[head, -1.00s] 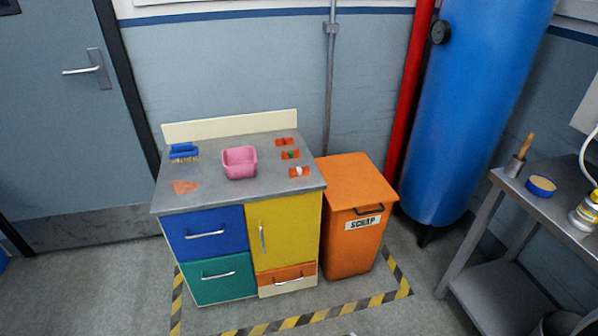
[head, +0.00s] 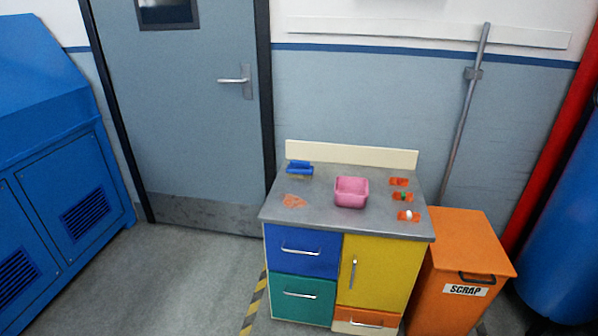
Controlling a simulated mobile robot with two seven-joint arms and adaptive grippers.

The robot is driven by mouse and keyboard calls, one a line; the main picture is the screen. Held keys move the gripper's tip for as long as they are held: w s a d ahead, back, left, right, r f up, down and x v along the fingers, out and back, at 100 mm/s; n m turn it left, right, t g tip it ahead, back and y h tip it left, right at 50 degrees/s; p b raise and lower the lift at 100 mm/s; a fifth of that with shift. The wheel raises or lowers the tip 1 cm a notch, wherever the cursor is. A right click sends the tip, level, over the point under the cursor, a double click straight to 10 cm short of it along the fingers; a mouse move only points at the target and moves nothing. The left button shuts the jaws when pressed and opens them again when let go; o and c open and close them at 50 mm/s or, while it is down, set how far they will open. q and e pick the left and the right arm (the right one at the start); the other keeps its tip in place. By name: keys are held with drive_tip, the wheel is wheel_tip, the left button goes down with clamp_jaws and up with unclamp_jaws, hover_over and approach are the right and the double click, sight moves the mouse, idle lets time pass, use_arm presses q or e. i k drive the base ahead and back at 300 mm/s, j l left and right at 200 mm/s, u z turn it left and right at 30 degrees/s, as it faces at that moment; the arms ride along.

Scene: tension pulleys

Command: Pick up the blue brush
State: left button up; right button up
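The blue brush (head: 300,168) lies at the back left corner of the grey top of a small cabinet (head: 325,216), near its cream backboard. Its blue back faces up. A pink square tub (head: 351,192) stands to its right, apart from it. Neither of my grippers shows in the head view.
The cabinet has blue, teal, yellow and orange fronts with handles. Orange patches with small items (head: 403,197) lie on its right side. An orange scrap bin (head: 462,260) stands at its right. A blue machine (head: 60,170) stands far left. Grey floor (head: 190,280) is clear in front of the door.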

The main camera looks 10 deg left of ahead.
sight(297, 168)
drive_tip(key=k, duration=1.1)
drive_tip(key=k+z, duration=0.15)
drive_tip(key=z, duration=1.3)
drive_tip(key=j+z, duration=0.25)
drive_tip(key=z, duration=0.15)
drive_tip(key=j+z, duration=0.4)
drive_tip(key=k+j, duration=0.1)
drive_tip(key=j, duration=0.6)
drive_tip(key=k+j, duration=0.1)
drive_tip(key=j, duration=0.6)
drive_tip(key=k+j, duration=0.1)
drive_tip(key=j, duration=0.6)
drive_tip(key=k+j, duration=0.1)
drive_tip(key=j, duration=0.6)
